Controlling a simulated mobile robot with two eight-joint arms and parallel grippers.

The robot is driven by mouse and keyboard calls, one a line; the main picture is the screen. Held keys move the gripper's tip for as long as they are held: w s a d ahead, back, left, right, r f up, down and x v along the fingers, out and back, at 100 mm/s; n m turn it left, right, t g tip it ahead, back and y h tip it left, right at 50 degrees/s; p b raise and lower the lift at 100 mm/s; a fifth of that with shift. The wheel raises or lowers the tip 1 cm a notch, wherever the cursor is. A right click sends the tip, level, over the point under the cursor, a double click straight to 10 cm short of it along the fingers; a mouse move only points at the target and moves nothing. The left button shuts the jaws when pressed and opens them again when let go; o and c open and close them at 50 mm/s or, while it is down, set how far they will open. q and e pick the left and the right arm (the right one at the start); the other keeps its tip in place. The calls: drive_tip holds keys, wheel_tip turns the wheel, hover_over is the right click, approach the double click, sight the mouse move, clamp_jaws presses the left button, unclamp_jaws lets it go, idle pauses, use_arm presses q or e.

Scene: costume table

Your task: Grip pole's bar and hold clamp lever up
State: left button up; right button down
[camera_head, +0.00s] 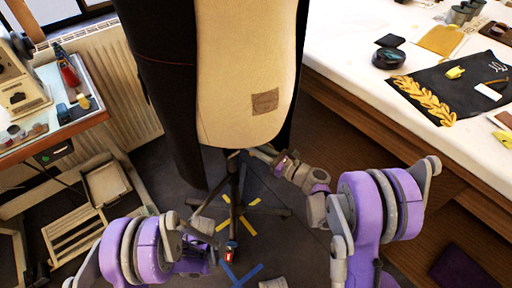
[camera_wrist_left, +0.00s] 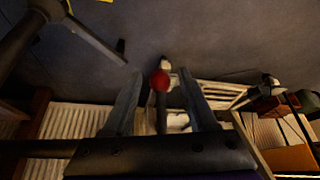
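A dark dress form (camera_head: 250,75) with a cream front panel stands on a black pole (camera_head: 235,185) with splayed legs. A small red and white piece (camera_head: 229,254), perhaps the clamp lever's tip, shows low beside the pole. In the left wrist view a red knob (camera_wrist_left: 160,80) on a dark stem appears between the fingers; I cannot tell its depth. My left gripper (camera_head: 208,240) is low, left of the pole, and its fingers (camera_wrist_left: 160,100) stand apart. My right gripper (camera_head: 246,153) reaches the pole top under the form; its fingertips are too small to read.
A white-topped table (camera_head: 340,45) with a dark cloth (camera_head: 445,85) and small items fills the right. A side table (camera_head: 50,120) with tools stands at left, by a radiator (camera_head: 115,75). Wooden crates (camera_head: 75,235) lie on the floor.

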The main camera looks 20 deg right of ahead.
use_arm(q)
clamp_jaws()
drive_tip(key=shift+s+d+r, duration=0.25)
drive_tip(key=shift+s+d, duration=0.6)
drive_tip(key=shift+s, duration=0.15)
drive_tip(key=shift+s+d+r, duration=0.6)
drive_tip(key=shift+s+d, duration=0.1)
drive_tip(key=shift+s, duration=0.15)
